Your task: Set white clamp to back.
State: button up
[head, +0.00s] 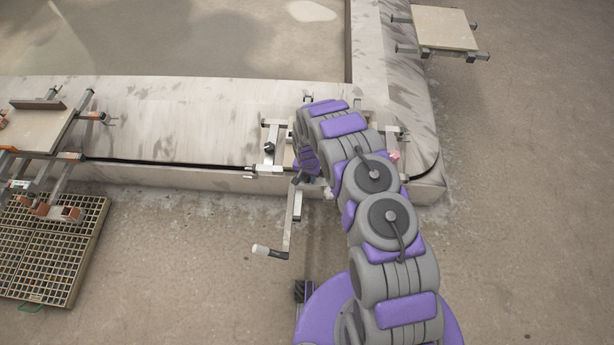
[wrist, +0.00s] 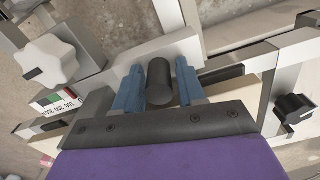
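A white star-shaped knob (wrist: 47,62) sits on a pale metal clamp part at the upper left of the wrist view. Beside it is a scale strip (wrist: 60,98) with red, green and black marks and small numbers. My gripper (wrist: 159,84) has its two blue fingers on either side of a dark cylinder (wrist: 160,80), close to a pale bar. Whether the fingers press on the cylinder is unclear. In the head view my arm hides the fingertips and much of the clamp frame.
A black knob (wrist: 293,108) is at the right of the wrist view. The pale carousel track (head: 175,120) runs left and turns at the corner. A rack with a board (head: 38,130) and a yellow grating (head: 45,250) are at left. Another board (head: 443,28) is upper right. Floor at right is clear.

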grip_shut()
jog(key=shift+s, duration=0.1)
dwell(0.3)
